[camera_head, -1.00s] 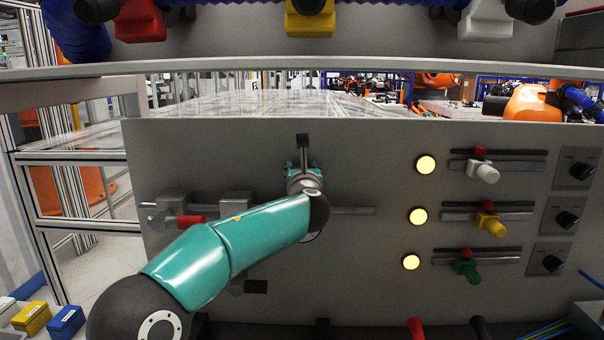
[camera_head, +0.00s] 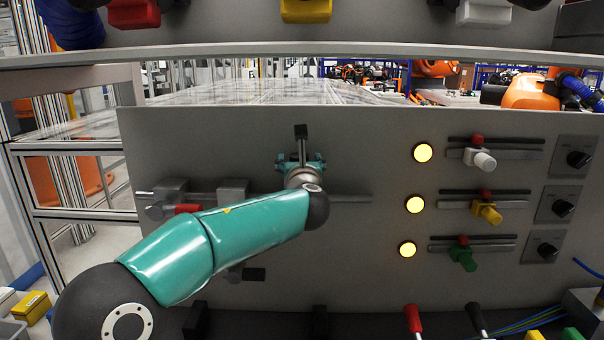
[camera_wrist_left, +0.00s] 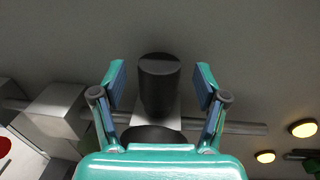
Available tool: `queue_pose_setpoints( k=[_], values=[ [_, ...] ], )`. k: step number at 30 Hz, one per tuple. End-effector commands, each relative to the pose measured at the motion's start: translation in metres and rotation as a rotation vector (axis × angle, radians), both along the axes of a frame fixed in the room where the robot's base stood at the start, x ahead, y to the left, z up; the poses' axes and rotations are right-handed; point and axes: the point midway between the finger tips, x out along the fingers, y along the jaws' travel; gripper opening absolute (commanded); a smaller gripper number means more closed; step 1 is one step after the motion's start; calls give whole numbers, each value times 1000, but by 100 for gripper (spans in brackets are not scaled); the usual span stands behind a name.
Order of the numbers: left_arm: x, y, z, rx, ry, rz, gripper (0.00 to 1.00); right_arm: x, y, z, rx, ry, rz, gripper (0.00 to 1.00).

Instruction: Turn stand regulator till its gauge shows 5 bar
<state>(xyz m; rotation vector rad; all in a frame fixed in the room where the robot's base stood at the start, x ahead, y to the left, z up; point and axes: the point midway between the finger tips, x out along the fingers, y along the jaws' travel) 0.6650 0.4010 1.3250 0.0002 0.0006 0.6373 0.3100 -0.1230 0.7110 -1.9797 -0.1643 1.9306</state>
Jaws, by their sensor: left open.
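The stand regulator, as I take it, is on the grey panel in the head view. Its black knob (camera_head: 301,131) points up above a grey stem. In the left wrist view the knob (camera_wrist_left: 158,85) is a dark upright cylinder above a pale block. A dark rounded shape (camera_wrist_left: 153,134) below, perhaps the gauge, is mostly hidden by my gripper; no reading shows. My left gripper (camera_head: 301,162) is at the panel just below the knob. In the left wrist view its open fingers (camera_wrist_left: 160,82) appear either side of the knob, apart from it. My right gripper is not in view.
A horizontal rail (camera_head: 350,198) runs behind the gripper, with grey blocks (camera_head: 232,190) and a red-handled valve (camera_head: 188,208) to the left. Lit yellow lamps (camera_head: 415,204), sliders and dark knobs (camera_head: 578,159) lie right. A shelf edge (camera_head: 300,58) crosses above.

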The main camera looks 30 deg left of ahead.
Motion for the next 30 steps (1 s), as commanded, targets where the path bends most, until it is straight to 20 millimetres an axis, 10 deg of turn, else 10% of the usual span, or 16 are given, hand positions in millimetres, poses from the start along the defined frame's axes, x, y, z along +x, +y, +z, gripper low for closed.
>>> queue_pose_setpoints(
  k=[12,30],
  values=[
    [-61,-47,0,-1,-1,-3,73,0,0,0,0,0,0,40],
    [-71,-53,-1,1,1,0,73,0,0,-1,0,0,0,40]
  ],
)
